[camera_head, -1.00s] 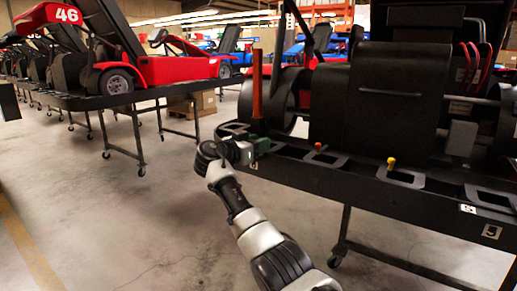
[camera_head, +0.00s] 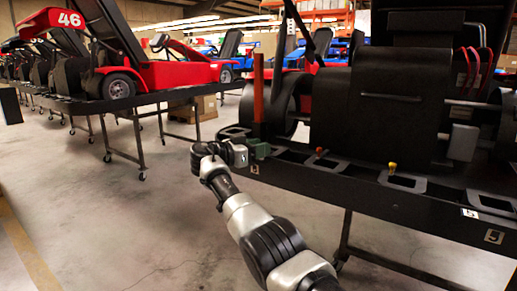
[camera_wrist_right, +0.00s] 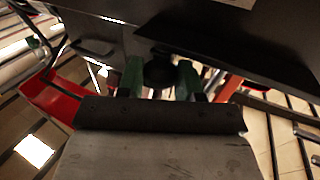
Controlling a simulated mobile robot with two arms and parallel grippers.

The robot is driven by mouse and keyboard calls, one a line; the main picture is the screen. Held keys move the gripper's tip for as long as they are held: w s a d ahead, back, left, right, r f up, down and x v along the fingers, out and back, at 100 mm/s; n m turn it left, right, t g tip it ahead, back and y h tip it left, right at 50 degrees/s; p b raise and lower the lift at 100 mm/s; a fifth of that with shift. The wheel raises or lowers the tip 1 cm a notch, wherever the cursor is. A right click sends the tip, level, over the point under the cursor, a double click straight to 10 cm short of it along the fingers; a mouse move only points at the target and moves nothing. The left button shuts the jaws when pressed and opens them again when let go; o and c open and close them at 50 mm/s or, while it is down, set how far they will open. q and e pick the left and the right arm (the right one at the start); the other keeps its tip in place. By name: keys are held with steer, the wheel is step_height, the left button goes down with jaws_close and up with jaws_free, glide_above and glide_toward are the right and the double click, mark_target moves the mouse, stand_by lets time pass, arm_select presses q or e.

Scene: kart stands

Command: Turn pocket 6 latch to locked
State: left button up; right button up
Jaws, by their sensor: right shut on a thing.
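My right gripper (camera_head: 260,150) is at the front left corner of the near kart stand, by the row of pockets. In the right wrist view its green fingers (camera_wrist_right: 160,80) stand on either side of a dark round knob, the latch (camera_wrist_right: 158,66), and are shut on it. In the head view the gripper hides this latch, so I cannot tell which way it points. No pocket 6 label is readable. My left gripper is not in view.
The near stand (camera_head: 330,190) has several pockets along its front edge, with a red knob (camera_head: 320,152) and a yellow knob (camera_head: 392,167). An upright orange-red post (camera_head: 258,88) rises just behind my gripper. A red kart (camera_head: 170,68) stands on another stand.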

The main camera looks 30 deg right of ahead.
steer(key=o, duration=0.9)
steer(key=shift+a, duration=0.1)
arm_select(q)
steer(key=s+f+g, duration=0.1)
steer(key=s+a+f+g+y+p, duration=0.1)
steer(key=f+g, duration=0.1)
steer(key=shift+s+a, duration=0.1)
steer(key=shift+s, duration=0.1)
arm_select(e)
steer(key=a, duration=1)
steer(key=shift+a, duration=0.25)
